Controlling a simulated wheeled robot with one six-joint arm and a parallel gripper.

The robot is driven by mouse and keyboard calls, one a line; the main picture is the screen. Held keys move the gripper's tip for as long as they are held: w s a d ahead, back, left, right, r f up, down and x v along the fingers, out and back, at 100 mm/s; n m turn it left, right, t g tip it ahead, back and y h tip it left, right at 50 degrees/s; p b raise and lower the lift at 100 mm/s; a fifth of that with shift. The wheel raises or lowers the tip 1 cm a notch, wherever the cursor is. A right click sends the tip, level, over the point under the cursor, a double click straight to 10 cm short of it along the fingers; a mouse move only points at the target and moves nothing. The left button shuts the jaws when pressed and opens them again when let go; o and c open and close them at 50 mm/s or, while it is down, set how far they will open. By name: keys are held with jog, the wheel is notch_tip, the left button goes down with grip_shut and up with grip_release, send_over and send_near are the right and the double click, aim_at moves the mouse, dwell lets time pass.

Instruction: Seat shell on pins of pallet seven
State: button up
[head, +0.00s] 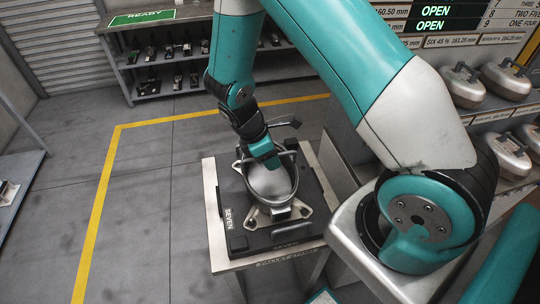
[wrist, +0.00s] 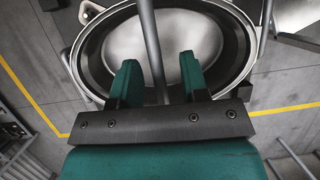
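The shell (head: 271,182) is an open oval bowl with a dark wall, a pale rim and metal feet. In the head view it is over pallet seven (head: 233,242), a dark plate marked SEVEN. The pins are hidden, so I cannot tell whether the shell is seated on them. My gripper (head: 266,158) is at the shell's far side. In the wrist view, the fingers of my gripper (wrist: 157,72) stand apart on either side of a grey bar (wrist: 148,25) crossing the shell (wrist: 193,40). Gaps show on both sides of the bar.
Pallet seven lies on a pale stand (head: 212,225). Shelves with pale, rounded housings (head: 468,88) stand at the right. A low rack with a READY sign (head: 143,18) stands at the back. The floor left of the stand is clear, with a yellow line (head: 100,205).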

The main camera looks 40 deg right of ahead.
jog(key=b+v, duration=0.2)
jog(key=v, duration=1.5)
jog(key=shift+r, duration=0.25)
jog(key=s+a+r+m+t+y, duration=0.1)
jog(key=s+a+r+m+y, duration=0.2)
jog(key=s, duration=0.7)
jog(key=s+a+r+m+t+y, duration=0.1)
jog(key=s+a+r+m+y, duration=0.2)
jog(key=s, duration=0.7)
jog(key=a+r+y, duration=0.2)
jog(key=a, duration=0.2)
jog(key=shift+s+a+r+m, duration=0.2)
jog(key=shift+r+m, duration=0.1)
jog(key=shift+r, duration=0.05)
